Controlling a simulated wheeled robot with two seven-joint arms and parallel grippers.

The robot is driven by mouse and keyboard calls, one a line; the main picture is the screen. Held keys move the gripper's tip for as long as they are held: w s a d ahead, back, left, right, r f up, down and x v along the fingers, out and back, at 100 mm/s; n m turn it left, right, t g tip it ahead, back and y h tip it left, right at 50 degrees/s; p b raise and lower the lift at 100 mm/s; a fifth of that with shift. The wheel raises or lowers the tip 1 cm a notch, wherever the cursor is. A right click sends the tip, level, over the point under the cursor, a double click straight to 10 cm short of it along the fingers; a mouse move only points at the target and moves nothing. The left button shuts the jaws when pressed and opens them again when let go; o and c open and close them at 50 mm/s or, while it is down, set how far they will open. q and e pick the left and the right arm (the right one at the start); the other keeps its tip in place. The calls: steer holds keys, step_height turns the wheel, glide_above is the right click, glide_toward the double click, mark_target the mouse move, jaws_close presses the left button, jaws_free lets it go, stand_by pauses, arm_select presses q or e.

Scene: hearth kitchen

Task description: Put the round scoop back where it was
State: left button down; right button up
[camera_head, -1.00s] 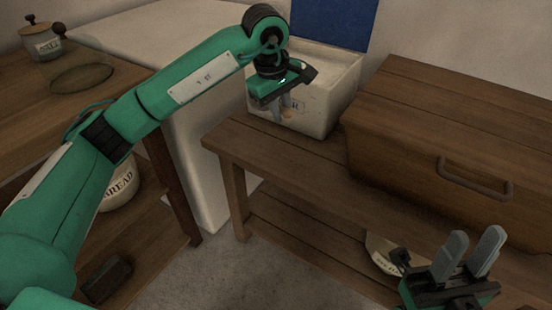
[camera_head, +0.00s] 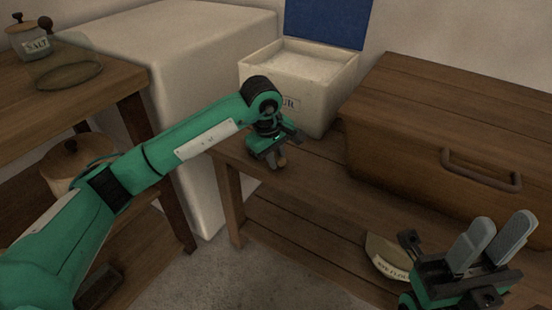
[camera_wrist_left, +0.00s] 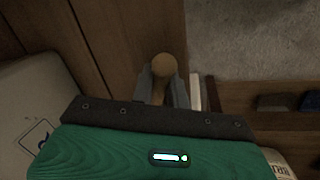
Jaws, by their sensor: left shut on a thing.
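My left gripper (camera_head: 274,162) is just in front of the flour box, over the front left end of the low table (camera_head: 320,185). It is shut on a light wooden piece with a rounded end, which I take to be the round scoop (camera_head: 282,162). In the left wrist view the scoop's tan rounded end (camera_wrist_left: 163,67) shows between the fingers (camera_wrist_left: 161,85); the rest of it is hidden. I cannot tell whether it touches the table. My right gripper (camera_head: 490,248) is open and empty, at the lower right.
The white flour box (camera_head: 315,98) stands open, its blue lid (camera_head: 328,20) raised. A wooden chest (camera_head: 430,130) with a handle fills the table's right. A flour bag (camera_head: 385,260) is on the lower shelf. A salt jar (camera_head: 28,38) and glass dish (camera_head: 68,75) are on the left counter.

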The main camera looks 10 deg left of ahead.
arm_select(q)
steer(key=shift+r, duration=0.1)
steer(key=c, duration=1.4)
jaws_free()
